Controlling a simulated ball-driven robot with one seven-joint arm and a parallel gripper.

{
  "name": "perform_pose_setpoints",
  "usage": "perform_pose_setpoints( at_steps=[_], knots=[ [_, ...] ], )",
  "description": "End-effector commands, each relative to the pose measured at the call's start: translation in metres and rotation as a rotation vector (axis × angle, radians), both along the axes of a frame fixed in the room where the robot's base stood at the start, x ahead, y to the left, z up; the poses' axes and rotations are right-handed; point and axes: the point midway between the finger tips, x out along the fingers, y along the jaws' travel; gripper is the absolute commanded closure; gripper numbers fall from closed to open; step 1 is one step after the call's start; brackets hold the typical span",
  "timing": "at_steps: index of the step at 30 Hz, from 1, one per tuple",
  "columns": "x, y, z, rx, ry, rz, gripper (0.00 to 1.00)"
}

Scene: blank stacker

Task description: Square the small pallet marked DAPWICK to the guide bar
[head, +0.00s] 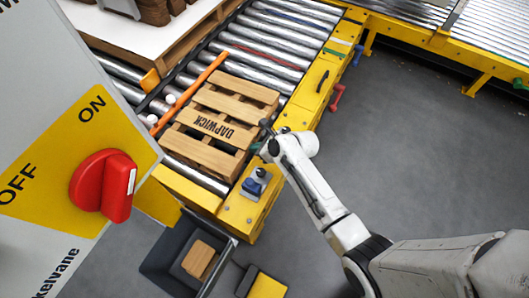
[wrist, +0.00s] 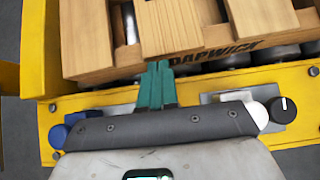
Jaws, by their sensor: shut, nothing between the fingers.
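The small wooden pallet (head: 213,104) marked DAPWICK lies flat on the rollers in the head view. The orange guide bar (head: 192,92) runs along its upper left side, close to it; I cannot tell whether they touch or are exactly parallel. In the wrist view the pallet's near boards (wrist: 88,40) and part of its lettering show. My gripper (wrist: 157,70) has its teal fingers together and empty, with the tips at the pallet's near edge; contact is unclear. In the head view my gripper (head: 257,146) is beside the pallet's right side, small and partly hidden.
A yellow conveyor frame (head: 297,117) borders the rollers, with a blue control (head: 252,186) near my gripper. A large panel with a red switch (head: 104,186) fills the left foreground. A loaded larger pallet (head: 190,38) stands at upper left. Grey floor is free at right.

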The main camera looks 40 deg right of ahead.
Motion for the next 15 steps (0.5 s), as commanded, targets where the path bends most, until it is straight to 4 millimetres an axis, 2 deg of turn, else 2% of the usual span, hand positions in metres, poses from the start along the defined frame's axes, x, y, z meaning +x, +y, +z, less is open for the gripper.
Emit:
perform_pose_setpoints(
  at_steps=[12,15],
  knots=[
    [0.0034,0.0015,0.0001,0.001,0.001,0.000,1.00],
    [0.0096,0.0035,0.0018,0.001,0.000,0.001,1.00]
  ],
)
